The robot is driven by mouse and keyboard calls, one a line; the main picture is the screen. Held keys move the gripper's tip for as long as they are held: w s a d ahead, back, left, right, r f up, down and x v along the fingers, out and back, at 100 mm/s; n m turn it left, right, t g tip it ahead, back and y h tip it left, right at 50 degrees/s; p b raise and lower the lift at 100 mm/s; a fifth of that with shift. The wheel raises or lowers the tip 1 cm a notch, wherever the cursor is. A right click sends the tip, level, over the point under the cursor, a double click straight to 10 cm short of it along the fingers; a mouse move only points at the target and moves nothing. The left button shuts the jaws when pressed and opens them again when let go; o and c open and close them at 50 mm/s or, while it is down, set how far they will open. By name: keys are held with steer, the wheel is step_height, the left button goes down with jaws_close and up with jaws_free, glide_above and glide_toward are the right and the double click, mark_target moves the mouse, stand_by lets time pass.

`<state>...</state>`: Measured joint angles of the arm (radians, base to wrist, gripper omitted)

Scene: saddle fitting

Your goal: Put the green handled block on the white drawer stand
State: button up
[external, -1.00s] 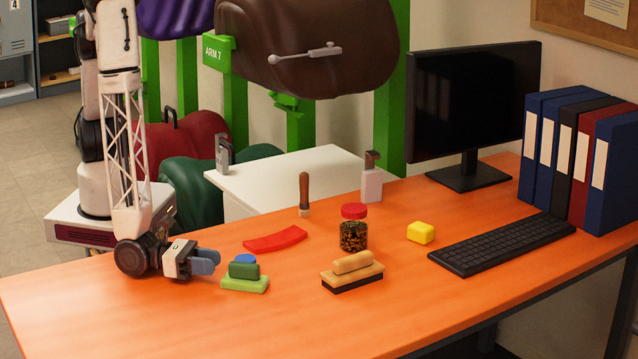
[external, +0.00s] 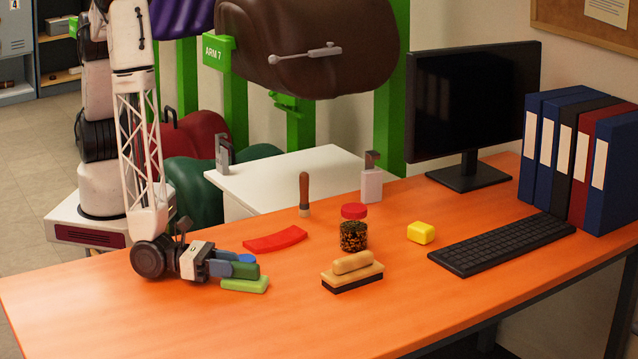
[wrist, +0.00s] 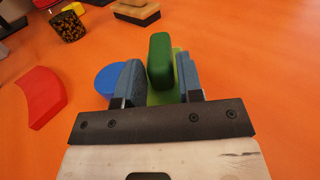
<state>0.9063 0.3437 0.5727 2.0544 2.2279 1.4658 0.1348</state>
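The green handled block (external: 245,285) lies on the orange table, with a light green base and a darker green handle. My gripper (external: 241,268) is low over the table at the block. In the wrist view my gripper (wrist: 160,82) is open, with one blue-grey finger on each side of the dark green handle (wrist: 161,62). A gap shows on the left of the handle; contact on the right is hard to tell. The white drawer stand (external: 290,180) is behind the table's far edge, with a bare middle on its top.
A blue round thing (wrist: 113,76) is close beside the left finger. A red curved piece (external: 275,239), a jar (external: 354,234), a tan handled block (external: 352,272) and a brown-handled tool (external: 304,192) stand around.

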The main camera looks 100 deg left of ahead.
mark_target(238, 265)
steer(key=shift+w, duration=1.65)
jaws_close()
steer(key=shift+r, duration=0.1)
steer(key=shift+r, duration=4.9)
